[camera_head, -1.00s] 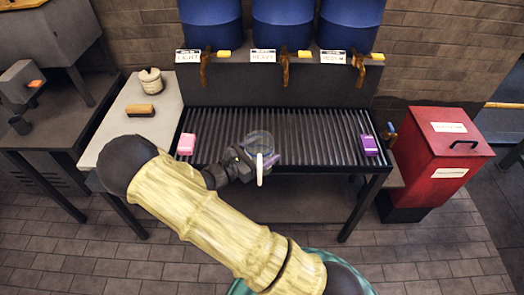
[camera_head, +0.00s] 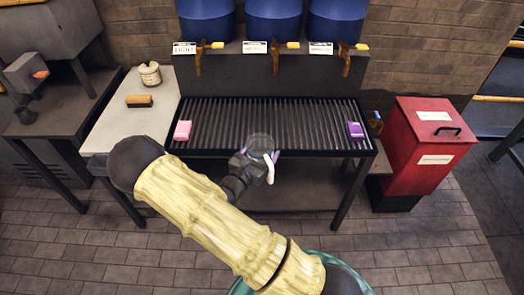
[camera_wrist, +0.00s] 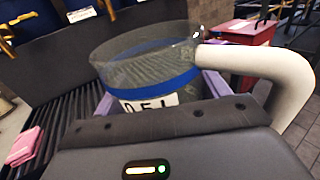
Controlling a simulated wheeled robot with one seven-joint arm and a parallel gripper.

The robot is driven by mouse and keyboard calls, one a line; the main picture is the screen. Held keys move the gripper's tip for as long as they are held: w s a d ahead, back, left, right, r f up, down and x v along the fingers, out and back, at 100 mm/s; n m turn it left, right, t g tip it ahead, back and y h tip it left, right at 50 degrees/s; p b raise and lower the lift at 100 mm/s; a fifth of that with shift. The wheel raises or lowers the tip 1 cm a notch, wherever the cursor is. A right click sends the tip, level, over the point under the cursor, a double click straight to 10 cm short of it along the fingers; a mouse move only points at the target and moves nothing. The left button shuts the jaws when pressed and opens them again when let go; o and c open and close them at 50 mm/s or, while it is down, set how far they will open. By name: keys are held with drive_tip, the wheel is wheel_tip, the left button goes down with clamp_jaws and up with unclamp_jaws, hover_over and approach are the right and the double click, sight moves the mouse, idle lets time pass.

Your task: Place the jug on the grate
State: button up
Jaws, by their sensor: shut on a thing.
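The jug (camera_head: 259,145) is a clear vessel with a pale handle. In the wrist view the jug (camera_wrist: 150,62) shows a blue band, a white label with dark letters and a thick whitish handle on the right. My gripper (camera_head: 257,160) is shut on the jug and holds it roughly upright, by the front edge of the grate. The grate (camera_head: 270,115) is a dark ribbed surface under the blue drums. The wrist view shows the grate's bars (camera_wrist: 70,115) at the left. I cannot tell how high the jug is above the grate.
Blue drums (camera_head: 273,20) with brown taps hang behind. A red bin (camera_head: 425,150) stands right. The grate's middle is clear.

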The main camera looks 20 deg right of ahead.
drive_tip(key=f+n+t+y, duration=0.1)
drive_tip(key=f+n+y, duration=0.1)
drive_tip(key=a+f+n+t+y, duration=0.1)
drive_tip(key=f+t+y, duration=0.1)
drive_tip(key=f, duration=0.1)
drive_tip(key=f+n+t+y, duration=0.1)
drive_tip(key=f+n+y, duration=0.1)
drive_tip(key=shift+a+f+n+t+y, duration=0.3)
drive_tip(key=shift+a+f+t+y, duration=0.05)
drive_tip(key=shift+f+t+y, duration=0.05)
drive_tip(key=s+a+f+n+t+y, duration=0.1)
drive_tip(key=s+f+n+y, duration=0.2)
drive_tip(key=f+y, duration=0.3)
wheel_tip(320, 180, down, 2)
drive_tip(key=shift+s+a+f+n+y, duration=0.2)
drive_tip(key=shift+s+n+y, duration=0.15)
drive_tip(key=shift+n, duration=0.25)
drive_tip(key=shift+w, duration=0.1)
